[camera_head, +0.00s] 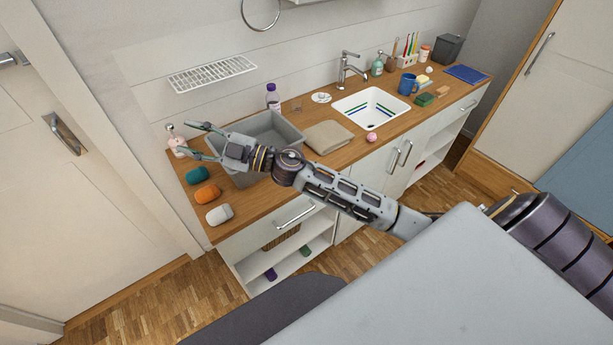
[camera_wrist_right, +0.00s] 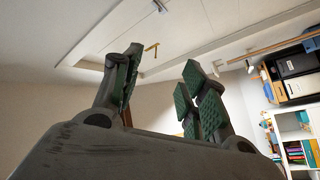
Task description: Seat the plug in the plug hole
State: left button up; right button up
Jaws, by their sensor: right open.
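My right gripper (camera_head: 187,138) is open over the counter's far left end, well away from the sink. In the right wrist view its green-padded fingers (camera_wrist_right: 160,90) are spread with nothing between them. My left gripper is not in view.
A grey basin (camera_head: 270,128) stands under my right forearm, beside a folded beige cloth (camera_head: 328,137). A pink ball (camera_head: 371,136) lies at the sink's front edge. The tap (camera_head: 346,68) rises behind the sink. Teal, orange (camera_head: 207,194) and white rolls lie at the left front.

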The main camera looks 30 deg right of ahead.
jog(key=s+d+f+n+g+h, duration=0.2)
jog(key=f+n+g+h, duration=0.15)
jog(key=f+g, duration=0.25)
jog(key=s+d+f+n+g+h, duration=0.2)
jog(key=d+f+n+g, duration=0.1)
jog(key=f+n+g, duration=0.3)
jog(key=w+d+m+g+h, duration=0.1)
jog(key=d+m+h, duration=0.4)
jog(key=d, duration=1.9)
jog(key=g+h, duration=0.1)
jog(key=h, duration=0.4)
jog(key=shift+w, duration=0.25)
jog(key=shift+h, duration=0.25)
jog(key=shift+f+p, duration=0.65)
jog(key=shift+f, duration=3.7)
